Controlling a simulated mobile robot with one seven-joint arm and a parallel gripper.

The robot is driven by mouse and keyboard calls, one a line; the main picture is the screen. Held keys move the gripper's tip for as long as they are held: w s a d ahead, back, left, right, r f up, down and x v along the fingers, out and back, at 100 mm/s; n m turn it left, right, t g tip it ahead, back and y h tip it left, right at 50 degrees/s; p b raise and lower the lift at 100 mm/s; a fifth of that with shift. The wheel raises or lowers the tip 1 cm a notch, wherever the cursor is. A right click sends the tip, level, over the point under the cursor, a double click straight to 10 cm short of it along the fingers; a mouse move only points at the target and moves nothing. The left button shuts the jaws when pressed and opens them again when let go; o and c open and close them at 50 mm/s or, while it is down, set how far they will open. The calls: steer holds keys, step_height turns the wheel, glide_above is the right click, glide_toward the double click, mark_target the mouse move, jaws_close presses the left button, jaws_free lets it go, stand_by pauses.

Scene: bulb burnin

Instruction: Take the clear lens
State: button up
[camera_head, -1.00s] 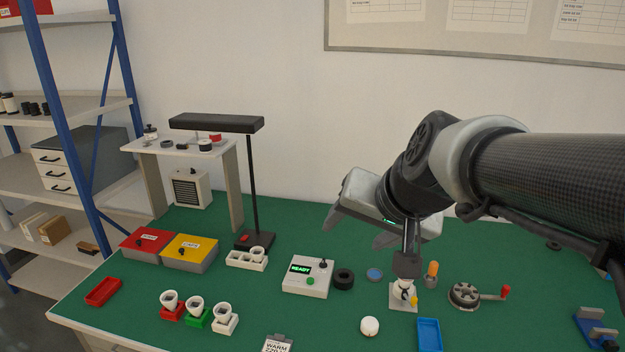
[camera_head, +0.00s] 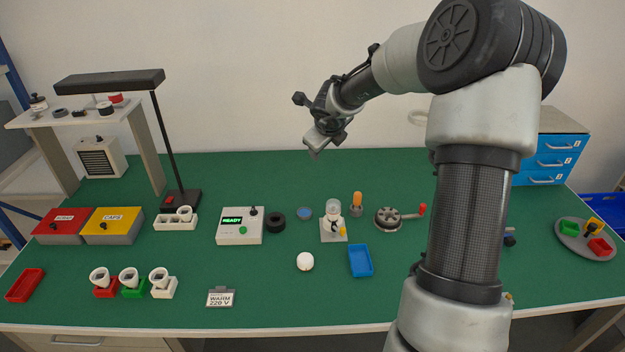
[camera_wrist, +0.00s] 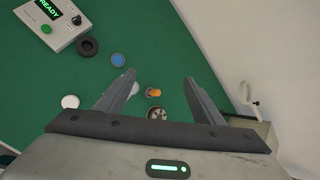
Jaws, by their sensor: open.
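A see-through dome (camera_head: 333,208), which looks like the clear lens, sits on top of a small white stand (camera_head: 330,236) on the green bench. I cannot tell for certain that it is the lens. A flat blue disc with a dark rim (camera_head: 304,213) lies to its left; it also shows in the wrist view (camera_wrist: 117,60). My gripper (camera_head: 315,150) is above the back of the bench, clear of everything. In the wrist view its two fingers (camera_wrist: 160,82) are spread with nothing between them in grip, and the left finger partly hides the stand.
A blue tray (camera_head: 360,261) and a white round piece (camera_head: 305,262) lie in front. A black ring (camera_head: 276,222) and the READY box (camera_head: 240,228) are left. My arm hides part of the right side.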

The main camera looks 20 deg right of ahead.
steer(key=s+d+f+m+g+y, duration=0.2)
steer(key=s+d+f+m+g, duration=0.2)
steer(key=f+m, duration=0.4)
steer(key=n, duration=0.1)
glide_above(334, 203)
steer(key=s, duration=0.3)
step_height(334, 203, down, 11)
steer(key=shift+w+a+x, duration=0.1)
steer(key=shift+w+x, duration=0.05)
steer(key=shift+x, duration=1.4)
steer(key=shift+w+a+x, duration=0.1)
steer(key=shift+w+x, duration=0.05)
steer(key=shift+x, duration=1.45)
steer(key=shift+r+t, duration=0.15)
steer(key=shift+t, duration=0.15)
steer(key=shift+c, duration=0.2)
steer(key=c, duration=1.1)
